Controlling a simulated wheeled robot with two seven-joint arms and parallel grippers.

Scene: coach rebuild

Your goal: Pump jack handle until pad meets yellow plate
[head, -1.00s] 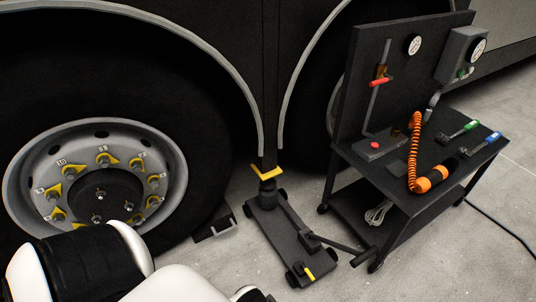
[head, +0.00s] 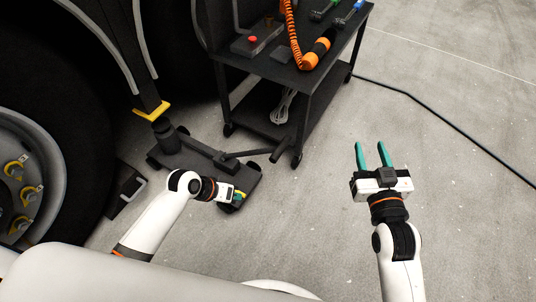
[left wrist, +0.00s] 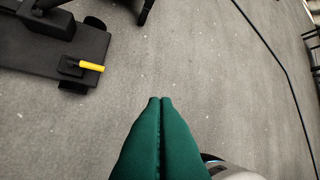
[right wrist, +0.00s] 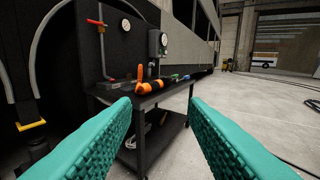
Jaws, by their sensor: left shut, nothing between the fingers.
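The black floor jack (head: 185,155) stands on the concrete under the coach, between the wheels. Its round pad (head: 164,130) is just below the yellow plate (head: 152,111); I cannot tell if they touch. The jack handle (head: 250,154) lies low and points right, toward the cart. A small yellow lever (left wrist: 91,66) is on the jack's end. My left gripper (head: 241,197) is shut and empty, near that end and apart from the handle; its green fingers (left wrist: 160,100) meet. My right gripper (head: 373,146) is open and empty, over bare floor to the right.
The black tool cart (head: 290,82) stands behind the handle's end, a caster close to it. An orange coiled tool (head: 314,52) lies on its top. A wheel chock (head: 126,186) sits by the tyre. A cable (head: 430,105) crosses the otherwise clear floor at right.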

